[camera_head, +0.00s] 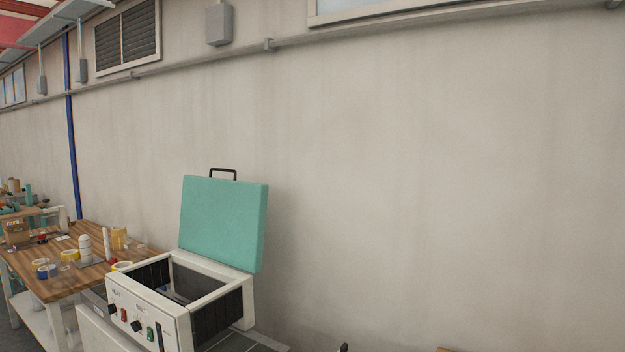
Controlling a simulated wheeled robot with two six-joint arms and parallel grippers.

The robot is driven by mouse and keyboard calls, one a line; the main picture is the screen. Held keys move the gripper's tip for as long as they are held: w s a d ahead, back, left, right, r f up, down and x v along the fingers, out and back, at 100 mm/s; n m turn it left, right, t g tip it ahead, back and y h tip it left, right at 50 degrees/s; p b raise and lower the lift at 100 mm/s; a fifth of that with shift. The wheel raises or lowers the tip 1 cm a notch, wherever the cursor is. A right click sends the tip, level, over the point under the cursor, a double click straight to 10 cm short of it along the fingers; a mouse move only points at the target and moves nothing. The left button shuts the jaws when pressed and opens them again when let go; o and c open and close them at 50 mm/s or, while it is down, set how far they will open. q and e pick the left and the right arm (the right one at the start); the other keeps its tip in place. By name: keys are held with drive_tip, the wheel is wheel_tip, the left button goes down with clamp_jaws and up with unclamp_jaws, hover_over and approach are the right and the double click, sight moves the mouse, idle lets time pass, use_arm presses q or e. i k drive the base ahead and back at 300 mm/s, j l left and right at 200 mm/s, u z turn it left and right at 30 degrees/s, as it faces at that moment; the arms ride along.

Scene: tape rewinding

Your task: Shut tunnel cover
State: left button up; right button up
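The tunnel cover (222,222) is a teal panel with a dark handle (223,173) on its top edge. It stands raised and nearly upright at the back of a white tunnel machine (148,313). The machine's top is open, and its dark inside shows below the cover. Its front has dark knobs, a red switch and a green switch. Neither of my grippers can be made out in the view. A small dark tip shows at the bottom edge right of the machine, too little to identify.
A wooden workbench (62,283) stands left of the machine, holding tape rolls (70,255), a white bottle (85,248) and other small items. A plain grey wall (430,180) rises behind. The space above and right of the machine looks clear.

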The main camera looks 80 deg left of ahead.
sight(224, 221)
drive_tip(key=u, duration=2.05)
drive_tip(key=i+j+u, duration=0.15)
drive_tip(key=u, duration=0.25)
drive_tip(key=i+j+u, duration=0.2)
drive_tip(key=u, duration=0.2)
drive_tip(key=i+u, duration=0.2)
drive_tip(key=u, duration=0.25)
